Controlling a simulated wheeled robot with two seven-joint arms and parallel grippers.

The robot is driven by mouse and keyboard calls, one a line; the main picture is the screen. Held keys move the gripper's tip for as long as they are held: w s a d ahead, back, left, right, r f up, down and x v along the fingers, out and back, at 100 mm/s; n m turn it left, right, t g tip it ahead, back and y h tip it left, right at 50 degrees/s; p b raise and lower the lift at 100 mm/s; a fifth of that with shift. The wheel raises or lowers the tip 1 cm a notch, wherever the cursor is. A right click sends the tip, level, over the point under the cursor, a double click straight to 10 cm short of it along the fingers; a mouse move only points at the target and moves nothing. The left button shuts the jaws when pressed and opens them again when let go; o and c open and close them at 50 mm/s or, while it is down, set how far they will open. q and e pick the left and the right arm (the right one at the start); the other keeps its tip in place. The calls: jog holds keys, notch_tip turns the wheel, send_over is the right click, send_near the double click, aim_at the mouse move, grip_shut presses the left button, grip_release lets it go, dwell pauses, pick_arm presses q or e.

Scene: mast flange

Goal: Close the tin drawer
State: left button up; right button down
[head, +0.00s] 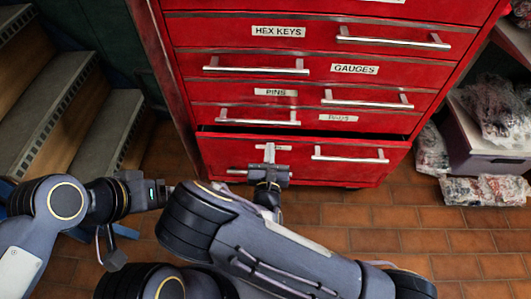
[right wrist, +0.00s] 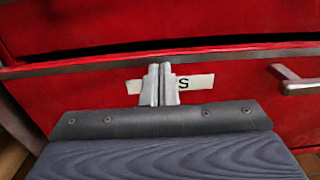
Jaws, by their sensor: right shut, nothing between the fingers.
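The bottom drawer (head: 300,165) of the red cabinet stands slightly open, with a dark gap along its top edge. Its label (right wrist: 197,82) is mostly covered by my right gripper; only an S shows in the right wrist view. Its bar handle (head: 350,154) is on the right half of the front. My right gripper (head: 269,152) is shut and empty, its fingertips (right wrist: 158,84) at the label on the drawer front, left of the handle. Contact is hard to tell. My left arm is at the left; its gripper's jaws cannot be made out.
Above are closed drawers labelled HEX KEYS (head: 278,32), GAUGES (head: 354,69) and PINS (head: 275,92), with protruding handles. Steps (head: 70,100) stand at the left. A grey bin (head: 480,150) and clear bags (head: 485,190) are at the right. Brick floor (head: 380,215) lies in front.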

aim_at(271, 137)
jog(key=shift+w, duration=0.25)
jog(key=w, duration=0.3)
jog(key=shift+w+p, duration=0.35)
jog(key=shift+w, duration=0.4)
jog(key=shift+r, duration=0.2)
